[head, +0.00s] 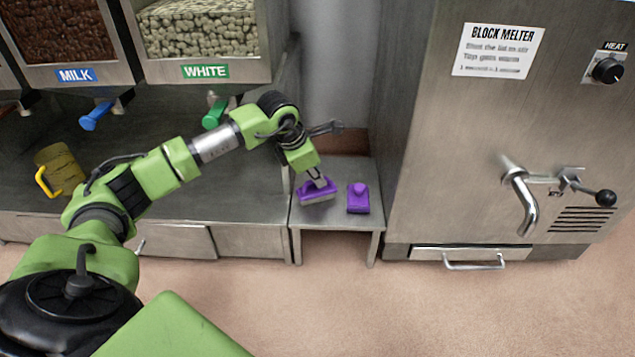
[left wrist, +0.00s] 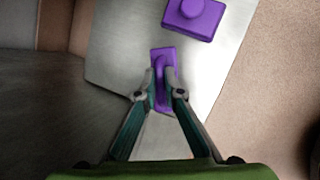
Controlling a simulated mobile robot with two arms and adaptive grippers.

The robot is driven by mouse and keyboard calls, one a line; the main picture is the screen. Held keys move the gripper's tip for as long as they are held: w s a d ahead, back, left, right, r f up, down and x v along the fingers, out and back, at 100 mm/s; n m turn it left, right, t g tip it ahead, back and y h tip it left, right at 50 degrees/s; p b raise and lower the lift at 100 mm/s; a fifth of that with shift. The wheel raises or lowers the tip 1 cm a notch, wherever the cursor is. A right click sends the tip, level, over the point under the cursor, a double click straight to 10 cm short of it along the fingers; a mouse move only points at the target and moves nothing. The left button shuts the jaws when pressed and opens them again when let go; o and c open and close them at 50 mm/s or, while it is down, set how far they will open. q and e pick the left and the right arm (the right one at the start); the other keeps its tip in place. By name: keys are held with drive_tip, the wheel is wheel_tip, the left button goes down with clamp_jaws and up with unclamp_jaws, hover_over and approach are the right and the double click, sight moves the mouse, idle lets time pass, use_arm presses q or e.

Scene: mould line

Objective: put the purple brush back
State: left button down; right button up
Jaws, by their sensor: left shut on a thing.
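The purple brush (head: 317,193) has pale bristles below and is at the low steel side shelf in the head view. My left gripper (head: 316,178) is shut on it from above. In the left wrist view the brush (left wrist: 163,72) lies between the two fingers of the gripper (left wrist: 164,92). I cannot tell whether the bristles touch the shelf. A second purple thing (head: 358,197), a block with a round knob, sits on the shelf just right of the brush; it also shows in the left wrist view (left wrist: 194,16). My right gripper is not in view.
The low steel shelf (head: 336,222) stands between the counter (head: 245,187) and the block melter (head: 480,120), with bare steel behind the purple things. A yellow jug (head: 62,168) stands on the counter at left. Bins with blue (head: 95,117) and green (head: 214,113) handles are above.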

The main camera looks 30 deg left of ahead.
use_arm(q)
drive_tip(key=c, duration=2.2)
unclamp_jaws()
drive_tip(key=shift+o, duration=0.2)
